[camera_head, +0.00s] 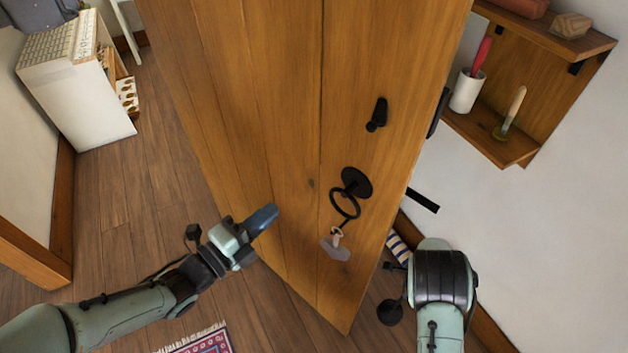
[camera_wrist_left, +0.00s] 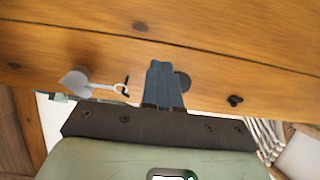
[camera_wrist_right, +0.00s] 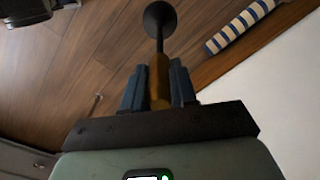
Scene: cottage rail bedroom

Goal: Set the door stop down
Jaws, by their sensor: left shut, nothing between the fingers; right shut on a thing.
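The door stop, a black rod with a round black foot and a brown grip, shows in the right wrist view (camera_wrist_right: 160,20). My right gripper (camera_wrist_right: 159,80) is shut on its brown grip. The rod points away from the fingers, over the plank floor; I cannot tell whether the foot touches the floor. In the head view the black foot (camera_head: 390,312) shows left of my right arm, whose fingers are hidden. My left gripper (camera_head: 264,218) is shut and empty in front of the wooden door (camera_head: 270,110); its closed fingers (camera_wrist_left: 162,68) show in the left wrist view.
The door carries a black ring handle (camera_head: 345,204) with a pale tag (camera_head: 335,250) hanging from it. A striped roll (camera_head: 398,247) lies by the right wall. A wall shelf (camera_head: 510,150) is at upper right, a white cabinet (camera_head: 85,105) at left.

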